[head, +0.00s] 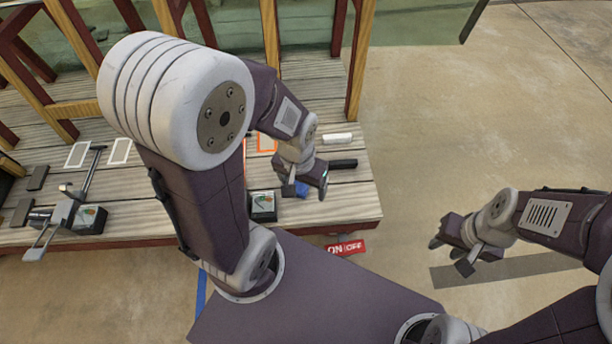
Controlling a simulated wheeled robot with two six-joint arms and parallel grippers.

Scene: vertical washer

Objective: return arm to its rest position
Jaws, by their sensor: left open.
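My left arm reaches up and over the wooden deck. Its gripper (311,186) is open above the deck's right part, close to a small blue item (296,189) and a black bar (343,164). I cannot tell whether it touches either. Nothing shows held in its jaws. My right arm comes in from the right edge. Its gripper (451,256) hangs over the bare concrete floor, with its fingers apart and nothing between them.
The wooden deck (345,205) carries a black box with a dial (262,206), a white roll (337,139) and a metal clamp-like device (66,207). Wooden posts (357,60) stand behind. A red ON/OFF sign (345,248) sits below the deck edge. The floor at right is clear.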

